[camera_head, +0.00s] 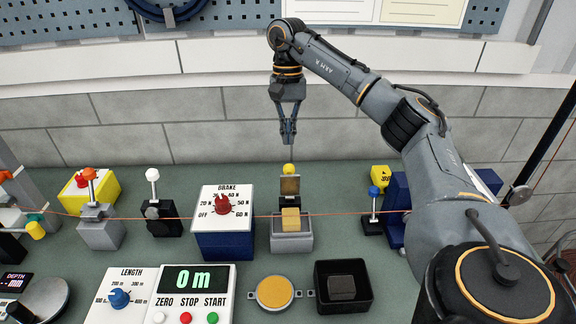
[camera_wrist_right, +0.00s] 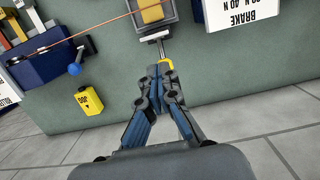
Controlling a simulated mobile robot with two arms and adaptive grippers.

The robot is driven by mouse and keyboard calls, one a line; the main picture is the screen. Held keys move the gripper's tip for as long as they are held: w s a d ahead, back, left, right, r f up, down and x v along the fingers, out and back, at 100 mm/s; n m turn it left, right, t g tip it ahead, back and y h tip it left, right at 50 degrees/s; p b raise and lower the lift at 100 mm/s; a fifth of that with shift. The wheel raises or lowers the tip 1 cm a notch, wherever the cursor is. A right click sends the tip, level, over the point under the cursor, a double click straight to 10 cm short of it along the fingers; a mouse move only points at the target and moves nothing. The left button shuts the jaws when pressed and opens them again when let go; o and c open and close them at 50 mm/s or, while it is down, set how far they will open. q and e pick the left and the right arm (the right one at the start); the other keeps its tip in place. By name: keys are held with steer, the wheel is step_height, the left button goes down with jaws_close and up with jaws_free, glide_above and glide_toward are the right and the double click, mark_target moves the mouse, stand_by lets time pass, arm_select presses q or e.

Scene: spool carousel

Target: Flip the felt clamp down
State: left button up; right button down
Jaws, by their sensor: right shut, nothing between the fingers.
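The felt clamp (camera_head: 292,241) is a grey block with a yellow felt pad (camera_head: 291,219) on top. Its hinged flap (camera_head: 290,186) stands raised behind the pad, with a yellow knob (camera_head: 289,168) at its upper end. An orange line (camera_head: 335,214) runs across the bench at the pad. My right gripper (camera_head: 288,142) is shut and empty, pointing down above and behind the knob. In the right wrist view its fingertips (camera_wrist_right: 160,72) appear close to the yellow knob (camera_wrist_right: 167,64); I cannot tell if they touch. My left gripper is not in view.
A blue brake box (camera_head: 225,244) with a red knob stands left of the clamp. A blue-knobbed lever (camera_head: 374,191) and a yellow tag (camera_head: 380,174) are to the right. A black tray (camera_head: 343,306) and a round yellow pad (camera_head: 275,292) lie in front. A block wall (camera_head: 180,125) is behind.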

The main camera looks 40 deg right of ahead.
mark_target(289, 169)
steer(key=f, duration=0.6)
steer(key=s+a+f+p, duration=0.1)
steer(key=f, duration=0.2)
steer(key=shift+f, duration=0.55)
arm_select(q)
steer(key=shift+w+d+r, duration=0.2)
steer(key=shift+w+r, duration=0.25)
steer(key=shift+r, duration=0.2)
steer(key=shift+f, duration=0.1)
